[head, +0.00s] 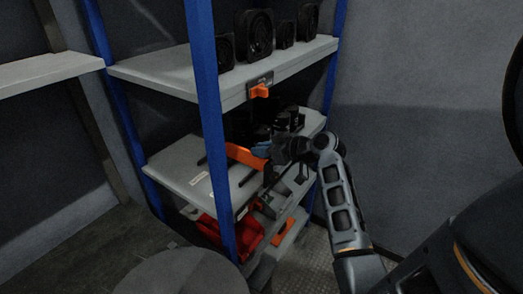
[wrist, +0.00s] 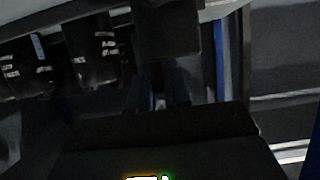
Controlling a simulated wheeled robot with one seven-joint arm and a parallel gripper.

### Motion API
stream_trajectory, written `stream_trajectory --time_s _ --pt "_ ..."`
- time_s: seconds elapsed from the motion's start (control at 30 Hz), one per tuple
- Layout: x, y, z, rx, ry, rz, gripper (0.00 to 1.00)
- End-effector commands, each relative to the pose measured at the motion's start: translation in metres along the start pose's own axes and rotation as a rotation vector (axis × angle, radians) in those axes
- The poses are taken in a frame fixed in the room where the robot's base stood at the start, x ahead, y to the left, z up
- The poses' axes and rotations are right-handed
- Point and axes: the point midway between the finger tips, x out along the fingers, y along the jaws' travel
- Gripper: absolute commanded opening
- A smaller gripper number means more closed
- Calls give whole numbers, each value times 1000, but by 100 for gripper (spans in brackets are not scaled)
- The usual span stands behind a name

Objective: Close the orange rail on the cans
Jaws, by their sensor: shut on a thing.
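The orange rail (head: 243,156) is on the middle shelf in the head view, slanting out from near the dark cans toward my gripper. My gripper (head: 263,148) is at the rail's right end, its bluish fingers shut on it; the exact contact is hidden. The cans (head: 240,126) are dark and hard to tell apart behind the rail. In the wrist view, black cans (wrist: 92,52) with pale markings stand at the left. My fingers (wrist: 158,95) show dimly in the middle there, below a dark block. No orange shows in that view.
Blue posts (head: 207,90) frame the grey shelving. The upper shelf (head: 165,72) holds several black fans and has an orange catch (head: 259,91) on its front edge. A red bin (head: 240,232) sits on the lowest shelf. A round grey top (head: 180,272) stands in front.

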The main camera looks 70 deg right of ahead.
Motion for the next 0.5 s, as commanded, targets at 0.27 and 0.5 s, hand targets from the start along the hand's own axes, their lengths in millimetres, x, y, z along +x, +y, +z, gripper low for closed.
stream_trajectory --time_s 0.27,0.5 --pt "1 36 1 0 2 5 0" --pt "0 38 0 0 0 1 0"
